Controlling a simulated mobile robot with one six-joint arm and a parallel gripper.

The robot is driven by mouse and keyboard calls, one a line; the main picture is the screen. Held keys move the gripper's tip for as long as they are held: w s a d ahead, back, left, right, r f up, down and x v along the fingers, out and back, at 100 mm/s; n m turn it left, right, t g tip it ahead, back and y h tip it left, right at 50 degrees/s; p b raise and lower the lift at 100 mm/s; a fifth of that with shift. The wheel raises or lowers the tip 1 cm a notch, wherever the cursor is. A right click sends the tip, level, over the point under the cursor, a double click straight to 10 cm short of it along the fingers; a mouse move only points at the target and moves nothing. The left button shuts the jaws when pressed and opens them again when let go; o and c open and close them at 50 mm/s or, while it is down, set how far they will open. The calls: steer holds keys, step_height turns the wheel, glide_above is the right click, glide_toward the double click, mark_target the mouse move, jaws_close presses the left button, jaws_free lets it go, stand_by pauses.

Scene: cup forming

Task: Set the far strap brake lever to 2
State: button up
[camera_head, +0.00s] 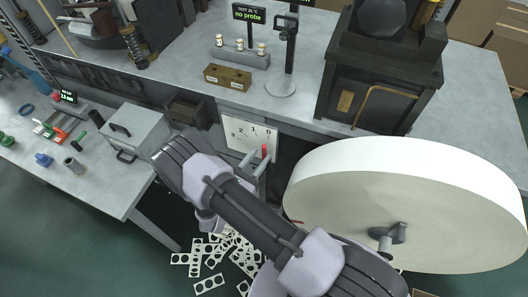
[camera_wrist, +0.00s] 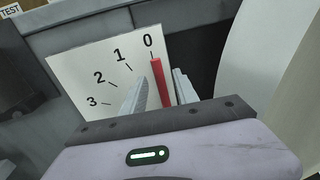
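A white scale plate (camera_head: 237,131) marked 0 to 3 is fixed to the bench front. It fills much of the wrist view (camera_wrist: 75,65). A red brake lever (camera_wrist: 160,80) points up by the 0 mark; its red end also shows in the head view (camera_head: 265,151). My gripper (camera_wrist: 160,88) is open, with one pale finger on each side of the lever. The right finger looks close to the lever, but contact cannot be told. The head view shows my gripper (camera_head: 256,163) just in front of the plate. The lever's lower part is hidden behind my gripper.
A large white roll (camera_head: 400,165) stands close to the right of the lever. A small red tip (camera_head: 297,222) shows at its left edge. A grey box (camera_head: 135,130) sits on the left bench. Punched card scraps (camera_head: 210,283) lie on the floor below.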

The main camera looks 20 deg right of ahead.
mark_target(263, 153)
steer(key=shift+x, duration=1.8)
jaws_close()
